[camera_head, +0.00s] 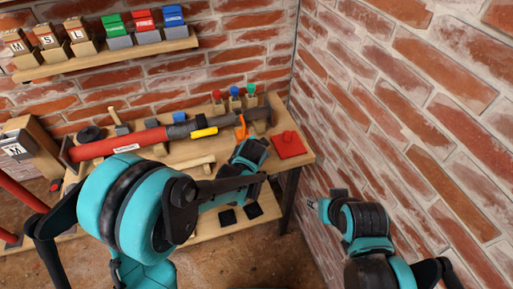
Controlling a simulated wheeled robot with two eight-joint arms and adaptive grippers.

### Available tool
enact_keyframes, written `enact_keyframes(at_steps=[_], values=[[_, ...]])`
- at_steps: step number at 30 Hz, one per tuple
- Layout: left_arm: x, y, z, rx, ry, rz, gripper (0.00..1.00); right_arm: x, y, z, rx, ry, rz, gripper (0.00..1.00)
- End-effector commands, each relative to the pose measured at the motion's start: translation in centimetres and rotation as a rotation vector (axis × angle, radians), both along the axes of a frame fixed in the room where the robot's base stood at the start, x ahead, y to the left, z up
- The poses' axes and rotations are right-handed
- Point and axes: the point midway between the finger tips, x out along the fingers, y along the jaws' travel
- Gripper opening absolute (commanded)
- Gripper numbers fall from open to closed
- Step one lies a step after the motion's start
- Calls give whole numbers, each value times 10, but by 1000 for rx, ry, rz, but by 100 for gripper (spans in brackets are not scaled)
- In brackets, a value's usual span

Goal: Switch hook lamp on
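No object is clearly recognisable as the hook lamp. A long red and grey cylinder (118,144) with a white label and a yellow part (204,133) lies along the workbench. A small orange hook-like piece (240,126) stands by its right part. My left gripper (249,152) is over the right part of the bench, just below the orange piece in the picture. Its fingers are hard to make out, and I cannot tell whether it touches anything. My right gripper (313,204) is off the bench, by the right brick wall. Its fingertips are too small to read.
A red block with a knob (289,144) lies at the right end of the workbench (303,157). Red, blue and green-topped tools (235,92) stand at the back. A wall shelf (110,57) holds labelled boxes. Brick walls close the back and right.

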Motion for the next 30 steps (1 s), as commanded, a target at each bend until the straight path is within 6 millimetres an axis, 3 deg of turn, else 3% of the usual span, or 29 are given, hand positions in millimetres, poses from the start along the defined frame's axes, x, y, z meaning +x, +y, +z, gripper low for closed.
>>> enact_keyframes(at_steps=[7,30], values=[[0,0,-9,0,1,0,0,0,0,-9,0,0,0,40],[1,1,0,1,1,1,0,0,0,-3,0,0,0,40]])
